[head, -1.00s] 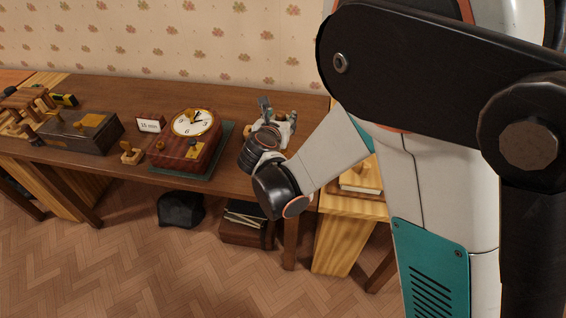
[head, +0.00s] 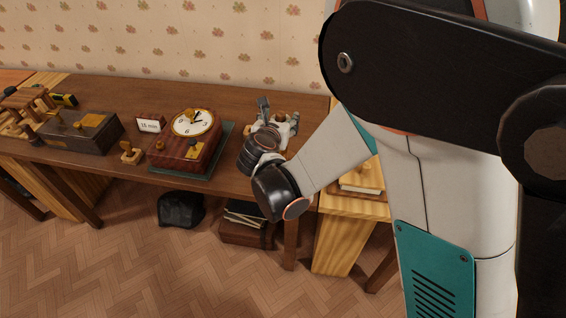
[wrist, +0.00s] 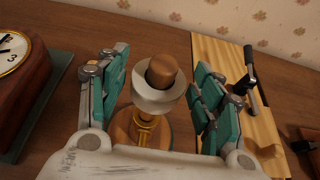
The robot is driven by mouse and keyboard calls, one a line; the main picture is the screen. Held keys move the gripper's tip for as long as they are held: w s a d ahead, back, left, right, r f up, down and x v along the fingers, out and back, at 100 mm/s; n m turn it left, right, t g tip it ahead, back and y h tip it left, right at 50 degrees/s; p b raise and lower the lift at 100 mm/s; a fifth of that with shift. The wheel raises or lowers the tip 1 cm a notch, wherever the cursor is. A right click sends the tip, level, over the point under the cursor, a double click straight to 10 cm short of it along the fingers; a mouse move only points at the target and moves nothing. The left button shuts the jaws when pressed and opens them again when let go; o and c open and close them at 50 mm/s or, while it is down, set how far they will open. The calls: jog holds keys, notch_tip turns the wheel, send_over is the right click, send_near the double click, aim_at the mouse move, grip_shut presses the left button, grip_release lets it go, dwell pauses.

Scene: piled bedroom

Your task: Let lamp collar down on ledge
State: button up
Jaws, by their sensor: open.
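A white lamp collar (wrist: 158,92) sits around a wooden peg (wrist: 162,70) on top of a brass stem (wrist: 145,130). The stem rises from a round wooden base (wrist: 122,128) on the desk. My gripper (wrist: 160,80) is open, with one teal-padded finger on each side of the collar and a gap on both sides. In the head view my gripper (head: 279,113) is over the right end of the desk, and the peg's brown top shows between its fingers. What bears the collar from below is hidden, so I cannot make out the ledge clearly.
A red-brown clock (head: 183,150) on a green mat (head: 222,150) stands close left of my gripper. A dark box (head: 80,132) and a small sign (head: 150,124) are further left. A pale wooden board with a black handle (wrist: 250,75) lies to the right.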

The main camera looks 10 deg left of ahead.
jog(key=shift+v, duration=1.45)
jog(key=shift+o, duration=0.5)
jog(key=o, duration=0.5)
jog(key=shift+c, duration=0.2)
jog(key=c, duration=0.6)
jog(key=shift+o, duration=0.2)
jog(key=p+v, duration=0.1)
jog(key=v, duration=0.8)
